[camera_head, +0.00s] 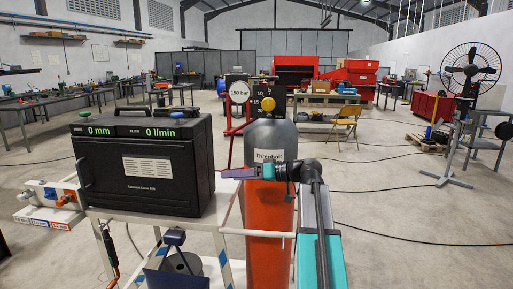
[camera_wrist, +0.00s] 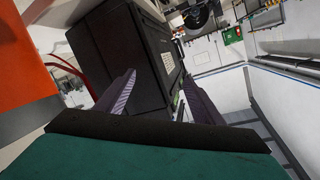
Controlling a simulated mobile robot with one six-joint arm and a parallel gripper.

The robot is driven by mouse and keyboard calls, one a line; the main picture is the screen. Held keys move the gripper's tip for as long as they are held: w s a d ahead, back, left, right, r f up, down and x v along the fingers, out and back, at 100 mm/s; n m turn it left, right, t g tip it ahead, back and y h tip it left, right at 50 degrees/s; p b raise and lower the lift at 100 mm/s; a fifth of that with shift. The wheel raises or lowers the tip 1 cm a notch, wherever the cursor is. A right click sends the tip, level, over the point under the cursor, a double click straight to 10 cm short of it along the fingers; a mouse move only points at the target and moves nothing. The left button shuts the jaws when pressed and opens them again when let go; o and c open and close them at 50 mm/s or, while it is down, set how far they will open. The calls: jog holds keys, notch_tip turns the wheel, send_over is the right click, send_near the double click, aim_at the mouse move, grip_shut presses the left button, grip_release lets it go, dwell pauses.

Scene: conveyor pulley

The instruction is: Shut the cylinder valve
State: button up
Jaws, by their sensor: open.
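The gas cylinder (camera_head: 269,215) stands upright, orange-red below with a grey shoulder and a white label. On top sits a black plate with numbers and a yellow knob (camera_head: 268,104), which looks like the valve. A round gauge (camera_head: 239,92) reading 150 bar is left of it. My gripper (camera_head: 226,173) is in front of the cylinder, below the knob, with its fingers pointing left toward the black case. In the wrist view its fingers (camera_wrist: 160,77) are apart with nothing held between them. The cylinder's orange side (camera_wrist: 24,75) shows at the left there; the knob is not visible.
A black case (camera_head: 140,165) with green readouts "0 mm" and "0 l/min" stands on a white cart (camera_head: 208,225), left of the cylinder, and fills the middle of the wrist view (camera_wrist: 118,60). Floor right of my arm is open.

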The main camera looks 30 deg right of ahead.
jog(key=w+a+f+g, duration=0.1)
jog(key=a+f+g, duration=0.1)
jog(key=a+f, duration=0.5)
jog(key=a+f+g, duration=0.1)
jog(key=a+f, duration=0.2)
jog(key=f, duration=0.8)
jog(key=w+a+f+g, duration=0.1)
jog(key=a+f+g, duration=0.1)
jog(key=a+f, duration=0.5)
jog(key=s+a+f+m+g, duration=0.1)
jog(key=s+a+f+g, duration=0.3)
jog(key=f, duration=0.7)
jog(key=s+a+f+g, duration=0.1)
jog(key=s+a+f, duration=0.55)
jog(key=f, duration=0.55)
jog(key=s+a+f+g+h, duration=0.2)
jog(key=s+a+f+g, duration=0.1)
jog(key=s+f, duration=0.65)
jog(key=s+a+f+g+h, duration=0.2)
jog(key=s+f+g, duration=0.1)
jog(key=s+f, duration=0.6)
jog(key=s+d+f+h, duration=0.2)
jog(key=s+d+h, duration=0.1)
jog(key=s, duration=0.4)
jog(key=s+d+f+m+g+h, duration=0.1)
jog(key=s+d+f+h, duration=0.2)
jog(key=s+d, duration=0.2)
jog(key=shift+s+f, duration=0.3)
jog(key=shift+s, duration=0.75)
jog(key=shift+d, duration=0.1)
